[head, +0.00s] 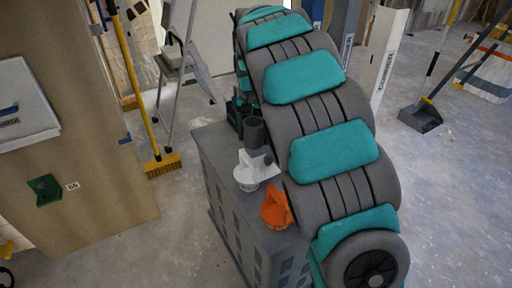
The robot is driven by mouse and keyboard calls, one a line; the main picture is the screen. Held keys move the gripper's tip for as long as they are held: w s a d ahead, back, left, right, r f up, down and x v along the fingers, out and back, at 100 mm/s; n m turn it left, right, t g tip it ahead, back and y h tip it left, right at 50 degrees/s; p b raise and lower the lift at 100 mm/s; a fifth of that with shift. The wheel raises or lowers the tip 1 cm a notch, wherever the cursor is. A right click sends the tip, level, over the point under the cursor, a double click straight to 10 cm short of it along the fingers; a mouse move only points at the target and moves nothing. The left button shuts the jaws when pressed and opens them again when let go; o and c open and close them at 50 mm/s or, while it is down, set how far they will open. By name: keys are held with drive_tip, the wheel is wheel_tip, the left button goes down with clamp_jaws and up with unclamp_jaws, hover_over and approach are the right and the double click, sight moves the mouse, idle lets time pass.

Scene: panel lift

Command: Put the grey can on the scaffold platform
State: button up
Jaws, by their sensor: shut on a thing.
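A dark grey cylinder (254,134), which looks like the grey can, stands upright near the far right part of a grey box-like stand (221,150), close beside my arm. Whether anything holds it cannot be seen. My large grey and teal arm rises from the lower right, bends over at the top and comes down behind itself. My gripper does not show; the arm's far end is hidden behind its nearer links. I cannot make out a scaffold platform for certain.
A white object (250,172) and an orange object (274,209) sit on the stand, near my arm. A dark green item is behind the cylinder. A wooden panel (100,190), yellow broom (162,165) and stepladder (175,65) are left. Open floor lies right, with a dustpan (420,116).

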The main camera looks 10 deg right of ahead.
sight(253, 122)
drive_tip(key=shift+f, duration=2.55)
drive_tip(key=shift+f, duration=0.1)
drive_tip(key=o, duration=1.5)
drive_tip(key=shift+c, duration=0.2)
wheel_tip(253, 122, up, 11)
drive_tip(key=shift+r, duration=0.2)
drive_tip(key=shift+s+r, duration=0.1)
drive_tip(key=shift+r, duration=0.35)
